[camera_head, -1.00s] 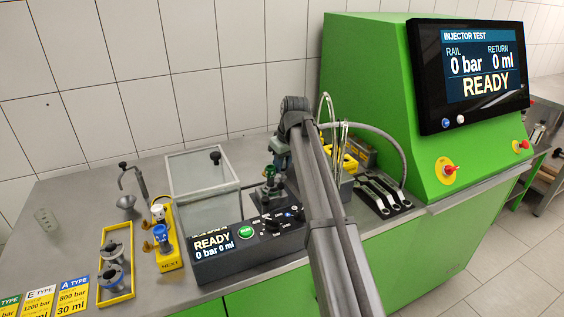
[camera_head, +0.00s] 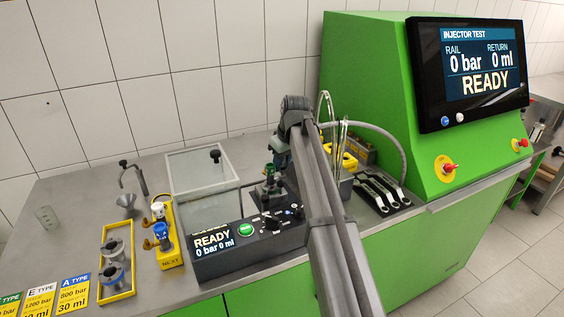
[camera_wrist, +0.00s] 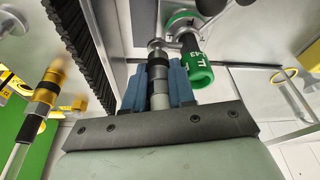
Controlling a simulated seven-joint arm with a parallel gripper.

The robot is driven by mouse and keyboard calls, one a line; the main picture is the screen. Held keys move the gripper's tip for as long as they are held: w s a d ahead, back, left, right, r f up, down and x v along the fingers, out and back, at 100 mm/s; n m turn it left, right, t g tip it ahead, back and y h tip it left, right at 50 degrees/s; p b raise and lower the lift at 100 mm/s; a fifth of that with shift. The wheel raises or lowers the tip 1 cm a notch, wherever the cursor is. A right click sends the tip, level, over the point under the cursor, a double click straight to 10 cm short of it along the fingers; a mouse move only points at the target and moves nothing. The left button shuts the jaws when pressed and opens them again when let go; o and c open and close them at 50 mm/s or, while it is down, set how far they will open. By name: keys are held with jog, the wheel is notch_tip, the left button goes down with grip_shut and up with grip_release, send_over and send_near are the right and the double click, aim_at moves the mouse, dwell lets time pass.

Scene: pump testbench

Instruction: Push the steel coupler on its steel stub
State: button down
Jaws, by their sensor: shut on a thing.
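In the wrist view my gripper (camera_wrist: 158,84) is shut on the steel coupler (camera_wrist: 158,92), a grey cylinder with a dark band between two blue-grey fingers. A narrower steel end (camera_wrist: 157,52) shows just beyond the fingertips, in line with the coupler; I cannot tell whether this is the stub or how far the coupler sits on it. A green coupler (camera_wrist: 195,72) with a white letter is beside the right finger. In the head view my gripper (camera_head: 281,147) is small and partly hidden by my arm, above the green coupler (camera_head: 269,172); the steel coupler is not clear there.
A control box (camera_head: 245,247) reading READY stands in front of the fixture, with a clear-lidded chamber (camera_head: 203,178) to its left. A yellow rack (camera_head: 172,262) and yellow tray (camera_head: 130,285) are further left. Wrenches (camera_head: 380,192) and hoses (camera_head: 385,133) are to the right.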

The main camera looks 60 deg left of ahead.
jog(key=shift+s+d+f, duration=0.1)
jog(key=shift+d+f, duration=0.2)
jog(key=shift+f, duration=0.45)
jog(key=c, duration=1.1)
grip_release()
jog(key=shift+o, duration=1.2)
jog(key=shift+r, duration=0.15)
jog(key=shift+s+a+r, duration=0.1)
jog(key=shift+a+r, duration=0.05)
jog(key=shift+r, duration=0.35)
jog(key=shift+s+a+r, duration=0.1)
jog(key=shift+a+r, duration=0.05)
jog(key=shift+r, duration=2.1)
jog(key=shift+w+r, duration=0.25)
jog(key=shift+r, duration=0.6)
